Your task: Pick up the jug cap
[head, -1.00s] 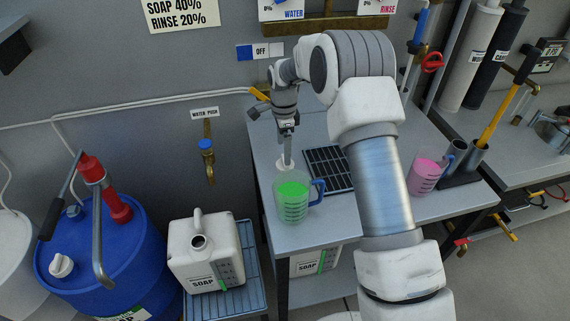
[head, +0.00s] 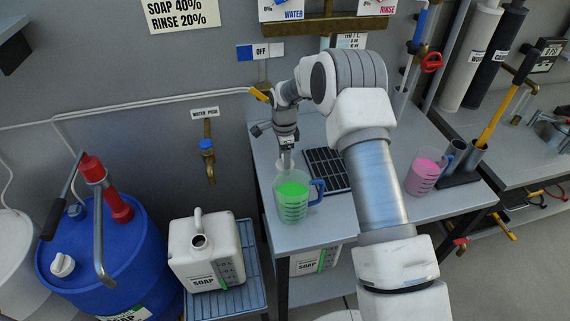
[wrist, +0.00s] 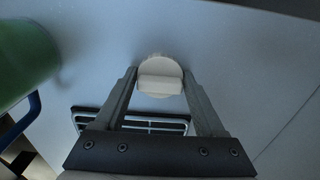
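The jug cap (wrist: 160,77) is a round white cap with a raised bar across its top. It lies on the grey table, behind the jug of green liquid, and shows only partly in the head view (head: 279,166). My gripper (wrist: 160,74) points down over it, with one finger on each side of the bar. The fingers are apart, with the cap between their tips; I cannot tell whether they touch it. In the head view my gripper (head: 286,162) hides part of the cap.
A measuring jug of green liquid (head: 291,200) stands close in front of the cap. A dark drain grille (head: 328,168) lies to the right. A pink jug (head: 424,174) is farther right. The open white soap jug (head: 205,258) stands on a lower rack at left.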

